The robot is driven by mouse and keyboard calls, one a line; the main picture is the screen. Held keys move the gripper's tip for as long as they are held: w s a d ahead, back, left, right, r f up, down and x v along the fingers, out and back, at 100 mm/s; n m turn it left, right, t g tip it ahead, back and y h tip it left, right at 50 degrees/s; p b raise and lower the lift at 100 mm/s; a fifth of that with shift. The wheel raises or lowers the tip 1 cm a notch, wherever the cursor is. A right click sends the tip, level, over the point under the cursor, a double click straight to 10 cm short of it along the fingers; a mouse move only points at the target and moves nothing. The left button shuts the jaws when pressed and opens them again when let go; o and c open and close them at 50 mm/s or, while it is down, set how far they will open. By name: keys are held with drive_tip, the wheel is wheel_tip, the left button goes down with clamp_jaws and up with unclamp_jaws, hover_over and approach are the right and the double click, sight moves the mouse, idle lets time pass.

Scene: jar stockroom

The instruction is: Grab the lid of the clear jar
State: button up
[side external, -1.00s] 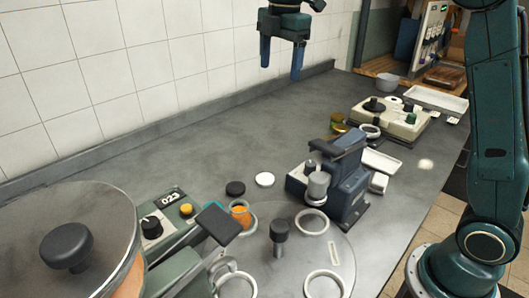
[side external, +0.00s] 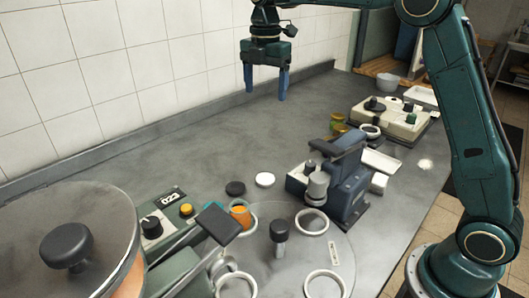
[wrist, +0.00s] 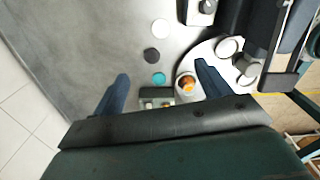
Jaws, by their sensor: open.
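A clear jar with orange contents (side external: 240,215) stands in a ring seat on the round grey plate; it also shows in the wrist view (wrist: 187,85). Three loose discs that look like lids lie flat on the bench near it: a white one (side external: 265,179), a black one (side external: 235,188) and a teal one (wrist: 158,79). I cannot tell from the pictures which belongs to the jar. My gripper (side external: 266,94) is open and empty, pointing down, high above the bench. In the wrist view the black and teal discs appear between its fingers.
A dark blue press (side external: 345,180) stands right of the jar. A green machine with a black lever pad (side external: 218,222) and a large round drum (side external: 70,240) stand at left. Several ring seats and a black knob (side external: 279,231) are on the plate. The middle of the bench is clear.

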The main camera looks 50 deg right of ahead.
hover_over(265, 178)
wheel_tip(265, 178, down, 22)
drive_tip(key=shift+w+d+r, duration=0.1)
drive_tip(key=shift+d+r, duration=0.05)
drive_tip(key=shift+r, duration=0.1)
idle(0.5)
drive_tip(key=shift+f, duration=0.1)
drive_tip(key=shift+f, duration=2.45)
drive_tip(key=c, duration=1.1)
